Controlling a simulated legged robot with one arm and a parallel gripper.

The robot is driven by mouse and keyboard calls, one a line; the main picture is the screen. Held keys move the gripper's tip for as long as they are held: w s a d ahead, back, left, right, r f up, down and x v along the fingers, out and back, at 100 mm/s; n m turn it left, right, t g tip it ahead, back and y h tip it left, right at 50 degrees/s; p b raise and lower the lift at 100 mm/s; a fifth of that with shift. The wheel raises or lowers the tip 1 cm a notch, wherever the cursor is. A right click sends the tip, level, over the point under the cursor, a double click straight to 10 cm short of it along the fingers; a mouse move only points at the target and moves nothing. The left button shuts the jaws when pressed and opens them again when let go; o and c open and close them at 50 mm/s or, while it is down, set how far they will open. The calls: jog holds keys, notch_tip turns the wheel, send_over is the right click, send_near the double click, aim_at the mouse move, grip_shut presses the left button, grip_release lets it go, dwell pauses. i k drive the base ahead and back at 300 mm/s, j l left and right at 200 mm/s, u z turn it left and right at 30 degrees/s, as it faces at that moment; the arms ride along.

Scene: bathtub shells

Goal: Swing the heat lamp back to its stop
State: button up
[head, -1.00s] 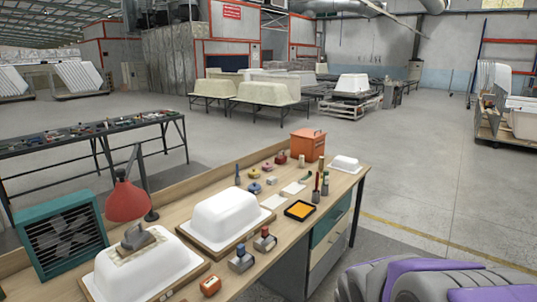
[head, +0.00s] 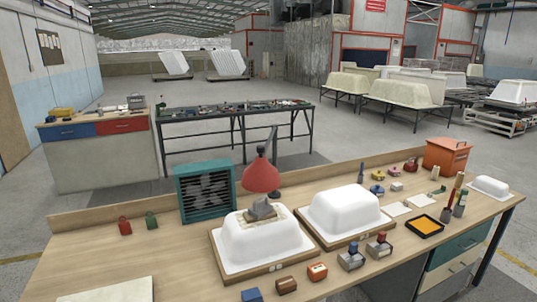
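The heat lamp (head: 261,177) has a red cone shade on a dark jointed arm. It stands at the back of the wooden workbench (head: 120,262). Its shade hangs over the left white tub shell (head: 258,243), above a grey block (head: 262,209) on a pale patch on that shell. The lamp's arm rises behind the shade, and its base is partly hidden. I cannot make out a stop. My gripper is not in view.
A teal fan box (head: 206,191) stands just left of the lamp. A second white shell (head: 340,212) is close on its right. Small blocks line the bench's front edge. An orange box (head: 446,157) stands at the far right. The bench's left part is mostly clear.

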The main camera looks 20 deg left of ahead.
aim_at(261, 177)
jog(key=u, duration=0.95)
